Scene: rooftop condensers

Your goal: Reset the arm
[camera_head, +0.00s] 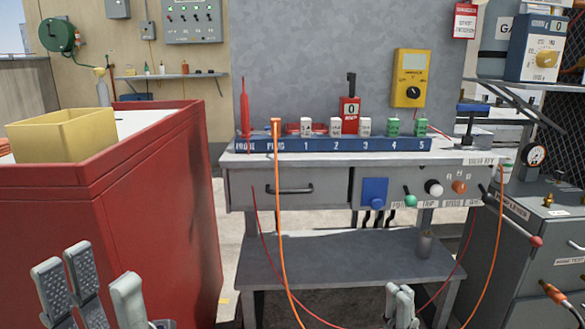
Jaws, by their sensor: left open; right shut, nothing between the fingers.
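My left gripper (98,280) is at the bottom left, in front of the red cabinet. Its fingers are spread and nothing is between them. My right gripper (400,292) is at the bottom, right of the middle, in front of the bench's lower shelf. Its fingers are together and hold nothing. Both grippers are apart from the workbench (290,211). My arms behind the grippers are mostly out of view.
An orange cable (279,210) hangs in front. A red cabinet (160,190) with a yellow bin (60,133) stands left, grey equipment (520,240) right.

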